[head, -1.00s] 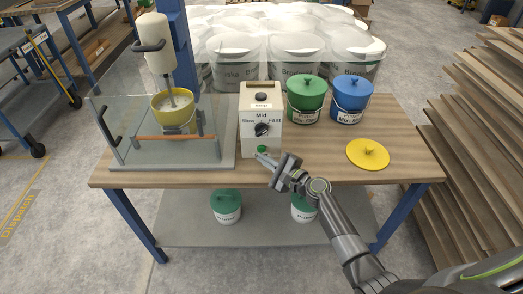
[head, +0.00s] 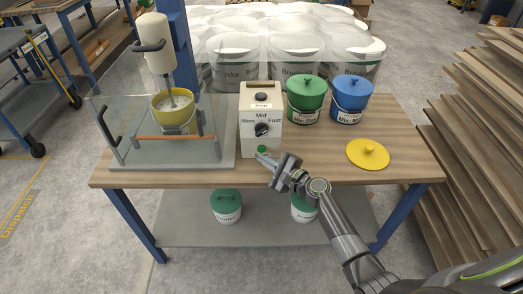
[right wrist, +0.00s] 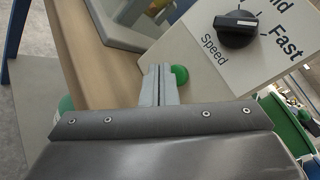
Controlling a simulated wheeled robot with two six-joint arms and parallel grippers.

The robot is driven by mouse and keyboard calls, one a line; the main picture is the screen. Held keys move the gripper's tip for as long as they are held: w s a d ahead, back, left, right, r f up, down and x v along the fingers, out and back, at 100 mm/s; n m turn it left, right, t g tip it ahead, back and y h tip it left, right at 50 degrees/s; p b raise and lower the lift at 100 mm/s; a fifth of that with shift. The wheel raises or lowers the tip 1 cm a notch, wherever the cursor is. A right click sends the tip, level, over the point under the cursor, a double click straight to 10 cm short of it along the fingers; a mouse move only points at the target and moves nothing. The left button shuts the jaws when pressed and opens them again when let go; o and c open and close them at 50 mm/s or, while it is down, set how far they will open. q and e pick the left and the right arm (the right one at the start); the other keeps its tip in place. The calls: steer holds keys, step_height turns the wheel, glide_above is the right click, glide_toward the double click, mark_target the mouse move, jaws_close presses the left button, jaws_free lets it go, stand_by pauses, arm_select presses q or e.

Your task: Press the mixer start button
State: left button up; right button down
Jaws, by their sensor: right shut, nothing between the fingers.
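The mixer control box (head: 248,140) is cream-coloured and stands on the wooden table, with a black speed dial (head: 262,130) marked Mid and Fast. A green button (head: 262,149) sits low on its front, and it also shows in the right wrist view (right wrist: 180,74), just right of the fingertips. My right gripper (head: 263,158) is shut and empty, its tip close to the button. I cannot tell whether they touch. In the right wrist view its fingers (right wrist: 158,85) are together. The mixer (head: 158,58) stands at the left over a yellow bucket (head: 174,121). My left gripper is not in view.
Clear guard panels (head: 110,125) surround the mixer. A green bucket (head: 306,101) and a blue bucket (head: 351,101) stand right of the box. A yellow lid (head: 368,154) lies at the table's right. Stacked boards (head: 480,130) stand beyond the right edge.

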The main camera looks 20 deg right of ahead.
steer(key=shift+w, duration=0.1)
steer(key=shift+w+d, duration=0.1)
steer(key=shift+w, duration=0.2)
steer(key=shift+b, duration=0.3)
steer(key=shift+w+d+r, duration=0.15)
steer(key=shift+w+r, duration=0.15)
steer(key=shift+r, duration=0.05)
stand_by(0.4)
